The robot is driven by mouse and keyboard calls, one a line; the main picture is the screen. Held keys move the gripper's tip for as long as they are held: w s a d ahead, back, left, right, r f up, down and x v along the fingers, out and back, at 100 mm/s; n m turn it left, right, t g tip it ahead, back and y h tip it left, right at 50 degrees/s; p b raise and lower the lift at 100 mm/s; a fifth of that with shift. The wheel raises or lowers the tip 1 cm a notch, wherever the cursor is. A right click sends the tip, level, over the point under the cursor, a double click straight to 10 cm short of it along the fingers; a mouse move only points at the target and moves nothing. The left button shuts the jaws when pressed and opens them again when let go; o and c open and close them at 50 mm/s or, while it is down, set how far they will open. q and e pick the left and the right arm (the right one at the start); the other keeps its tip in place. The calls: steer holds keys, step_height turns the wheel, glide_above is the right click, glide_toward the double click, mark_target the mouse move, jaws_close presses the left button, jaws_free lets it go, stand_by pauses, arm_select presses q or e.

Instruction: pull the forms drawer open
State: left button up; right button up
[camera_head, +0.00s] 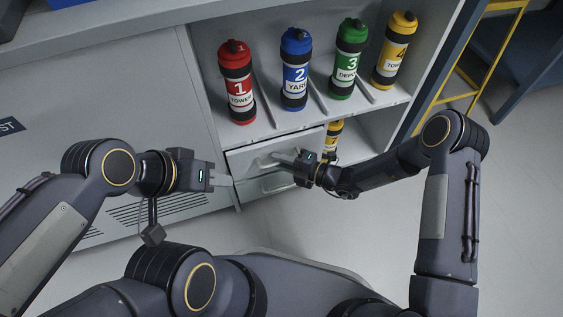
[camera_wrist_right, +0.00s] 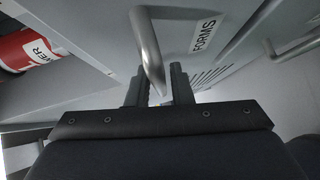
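The forms drawer (camera_head: 250,156) is a pale grey front below the open shelf of the cabinet, and it looks closed. Its FORMS label (camera_wrist_right: 203,36) shows in the right wrist view. The drawer's grey bar handle (camera_wrist_right: 150,50) runs down between my right gripper's two fingers. My right gripper (camera_wrist_right: 159,90) appears shut on this handle, with the fingers close on both sides; it also shows in front of the drawer in the head view (camera_head: 280,156). My left gripper (camera_head: 225,181) is left of the drawer, apart from it and holding nothing visible; its finger gap cannot be made out.
A red bottle (camera_head: 237,85), a blue bottle (camera_head: 295,70), a green bottle (camera_head: 347,60) and a yellow bottle (camera_head: 394,52) stand on the shelf above. Another yellow bottle (camera_head: 334,130) is right of the drawer. A second drawer (camera_head: 262,187) lies below. The floor (camera_head: 350,230) in front is clear.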

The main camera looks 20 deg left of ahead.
jaws_close()
steer(key=shift+s+d, duration=0.1)
steer(key=s+d+p, duration=0.6)
steer(key=s+d, duration=0.4)
steer(key=s, duration=0.6)
steer(key=shift+d, duration=0.4)
